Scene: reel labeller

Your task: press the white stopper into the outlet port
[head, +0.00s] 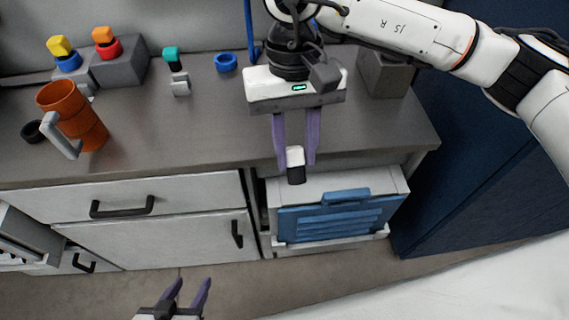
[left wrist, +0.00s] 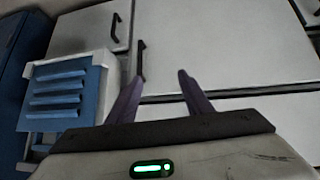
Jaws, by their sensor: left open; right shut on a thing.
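The white stopper (head: 295,156) has a white top and a black lower part. It is upright between the fingertips of my right gripper (head: 296,163), which is shut on it. It is held in front of the worktop edge, above the light cabinet with the blue panel. My left gripper (head: 187,290) is open and empty, low in front of the cabinets; its fingers also show in the left wrist view (left wrist: 158,80). I cannot tell which part is the outlet port.
On the grey worktop (head: 220,130) stand an orange mug (head: 75,115), a black ring (head: 32,131), a blue ring (head: 226,62), a teal-topped piece (head: 173,58) and a grey block (head: 119,65). A dark block (head: 384,74) stands at right. The worktop's middle is clear.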

